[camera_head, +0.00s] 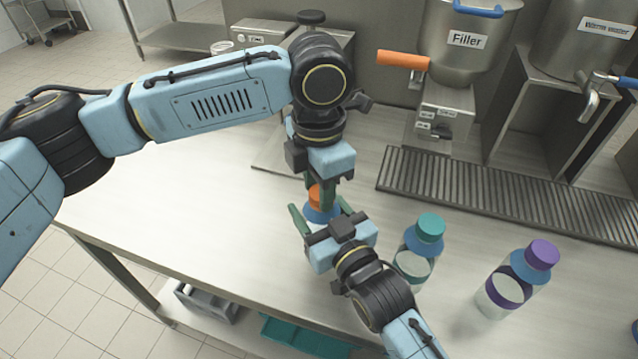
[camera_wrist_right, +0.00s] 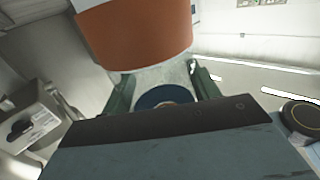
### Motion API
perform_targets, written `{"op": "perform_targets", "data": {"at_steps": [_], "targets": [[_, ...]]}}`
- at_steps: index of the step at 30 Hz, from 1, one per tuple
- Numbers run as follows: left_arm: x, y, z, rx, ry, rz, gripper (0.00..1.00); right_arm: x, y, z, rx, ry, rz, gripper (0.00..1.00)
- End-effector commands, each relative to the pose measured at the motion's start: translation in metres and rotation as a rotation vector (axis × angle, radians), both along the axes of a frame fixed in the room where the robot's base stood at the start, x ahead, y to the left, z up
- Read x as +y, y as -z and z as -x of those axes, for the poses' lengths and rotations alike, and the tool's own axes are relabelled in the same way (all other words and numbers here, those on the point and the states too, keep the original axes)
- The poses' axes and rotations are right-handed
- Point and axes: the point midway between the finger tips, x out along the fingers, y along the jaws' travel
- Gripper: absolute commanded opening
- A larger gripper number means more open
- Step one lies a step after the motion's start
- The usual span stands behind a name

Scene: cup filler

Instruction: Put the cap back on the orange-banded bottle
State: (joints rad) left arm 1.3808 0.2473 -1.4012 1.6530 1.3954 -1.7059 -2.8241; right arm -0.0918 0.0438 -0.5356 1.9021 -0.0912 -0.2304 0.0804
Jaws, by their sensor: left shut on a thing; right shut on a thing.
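The orange-banded bottle is mostly hidden in the head view; its blue shoulder (camera_head: 318,213) shows between the grippers. In the right wrist view its wide orange band (camera_wrist_right: 140,40), clear wall and dark blue part (camera_wrist_right: 165,96) show. My right gripper (camera_head: 325,217) comes from the lower right; its green fingers stand on both sides of the bottle, shut on it. My left gripper (camera_head: 322,188) points down from above, shut on the orange cap (camera_head: 315,195). The cap is right over the blue shoulder. Whether it touches or sits on the neck is hidden.
A teal-capped bottle (camera_head: 418,250) stands right of my right gripper, and a purple-capped bottle (camera_head: 516,281) farther right. Behind are a drain grate (camera_head: 500,195), the filler (camera_head: 462,45) with its orange handle (camera_head: 403,59), and another tank (camera_head: 585,40). The counter's left part (camera_head: 190,215) is clear.

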Motion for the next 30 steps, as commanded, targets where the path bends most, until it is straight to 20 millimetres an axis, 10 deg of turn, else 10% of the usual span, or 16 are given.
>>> {"op": "perform_targets", "data": {"at_steps": [4, 5, 9, 30], "targets": [[0.000, -0.001, 0.000, -0.001, -0.002, 0.002, 0.12, 0.000, 0.001, 0.000, 0.002, 0.000, 0.002, 0.00], [0.000, -0.001, 0.000, -0.001, -0.002, 0.002, 0.40, 0.000, 0.001, 0.000, 0.002, 0.000, 0.002, 0.00], [0.000, -0.001, 0.000, -0.001, -0.003, 0.002, 0.57, 0.000, 0.001, 0.000, 0.003, 0.000, 0.001, 0.00], [0.000, -0.044, 0.000, -0.002, -0.003, 0.001, 0.57, 0.000, 0.001, 0.000, 0.003, 0.000, 0.001, 0.00]]}}
